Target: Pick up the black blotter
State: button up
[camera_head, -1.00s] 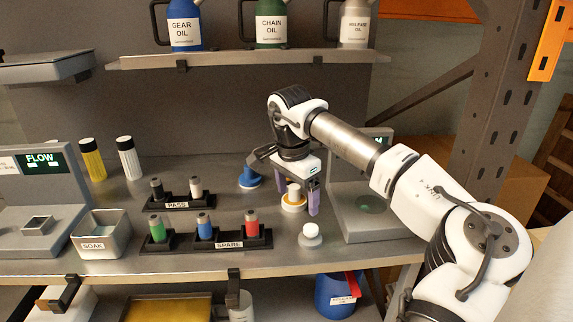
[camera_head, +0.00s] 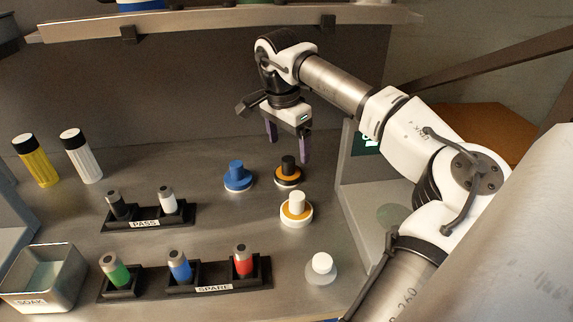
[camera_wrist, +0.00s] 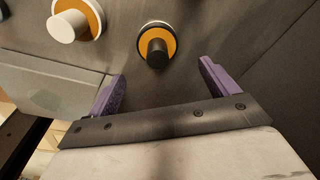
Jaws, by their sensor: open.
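The black blotter (camera_head: 288,164) stands upright on the bench, with a black knob on an orange disc. It is at the back right of a small group of knobbed blotters. My gripper (camera_head: 288,144) is open, pointing down just above and around the line of the black knob, with purple fingers. In the wrist view the black blotter (camera_wrist: 157,48) lies ahead of the gap between the open fingers (camera_wrist: 162,78), with nothing held. I cannot tell the exact height between fingertips and knob.
A blue blotter (camera_head: 238,176) stands to the left, and a white-knobbed one (camera_head: 296,208) in front. A white and grey one (camera_head: 321,268) is nearer. A grey device (camera_head: 375,190) stands close on the right. Racks with colored cylinders (camera_head: 185,280) and a soak tray (camera_head: 42,282) are at left.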

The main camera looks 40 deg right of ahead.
aim_at(288, 159)
notch_tip(288, 159, down, 7)
jog(key=shift+s+f+p, duration=0.1)
jog(key=shift+f+p, duration=0.1)
jog(key=shift+p, duration=0.5)
jog(key=c, duration=1.1)
jog(key=shift+r, duration=0.2)
